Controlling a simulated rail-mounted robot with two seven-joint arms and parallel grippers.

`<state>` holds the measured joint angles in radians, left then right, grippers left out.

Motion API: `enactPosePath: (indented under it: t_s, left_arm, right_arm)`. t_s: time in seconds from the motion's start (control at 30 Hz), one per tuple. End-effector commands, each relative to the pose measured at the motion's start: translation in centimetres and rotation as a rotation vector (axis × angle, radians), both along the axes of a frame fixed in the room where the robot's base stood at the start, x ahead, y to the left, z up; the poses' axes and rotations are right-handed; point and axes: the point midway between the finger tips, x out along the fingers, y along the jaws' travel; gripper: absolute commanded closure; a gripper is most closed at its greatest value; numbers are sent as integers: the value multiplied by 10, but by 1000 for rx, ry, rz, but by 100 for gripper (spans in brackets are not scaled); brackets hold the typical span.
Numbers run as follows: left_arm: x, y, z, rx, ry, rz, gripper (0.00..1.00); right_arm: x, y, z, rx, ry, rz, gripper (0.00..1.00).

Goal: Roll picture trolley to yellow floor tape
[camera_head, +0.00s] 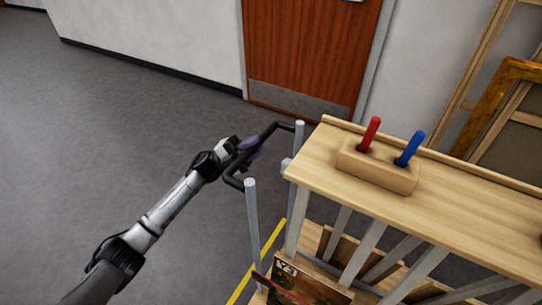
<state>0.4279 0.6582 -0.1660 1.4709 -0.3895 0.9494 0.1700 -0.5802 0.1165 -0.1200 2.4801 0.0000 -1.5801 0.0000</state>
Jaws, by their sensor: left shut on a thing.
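The picture trolley (452,208) fills the right side, with a pale wooden top, grey slats and framed pictures (310,285) standing low inside. A black bar handle (276,128) sticks out from grey posts at its left end. My left gripper (246,150) is shut on this handle; its fingertips are partly hidden by the bar. The yellow floor tape (262,256) shows as a short strip by the trolley's left end, and the rest is hidden or out of the picture. The trolley's wheels are not visible. My right gripper is not in view.
A wooden block (376,168) with a red and a blue handle stands on the trolley top. A brown door (310,50) and a pale wall are behind. A gilt frame (490,98) and wooden bars lean at the right. Grey floor on the left is clear.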

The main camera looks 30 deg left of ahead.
Motion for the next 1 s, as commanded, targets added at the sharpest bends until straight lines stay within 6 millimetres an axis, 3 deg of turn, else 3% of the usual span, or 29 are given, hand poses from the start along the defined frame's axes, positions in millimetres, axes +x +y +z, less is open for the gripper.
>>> enactPosePath:
  t_s: [0.2, 0.5, 0.7, 1.0]
  left_arm:
    - [-1, 44, -2, 2, 1, 7, 100]
    - [-4, 87, -2, 1, 2, 7, 100]
    - [-5, 104, -1, 0, 0, 5, 100]
    - [-5, 113, -1, -1, 1, 3, 100]
  right_arm:
    - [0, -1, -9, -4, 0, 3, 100]
    - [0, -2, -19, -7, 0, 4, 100]
    - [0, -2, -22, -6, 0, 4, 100]
    - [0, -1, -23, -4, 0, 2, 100]
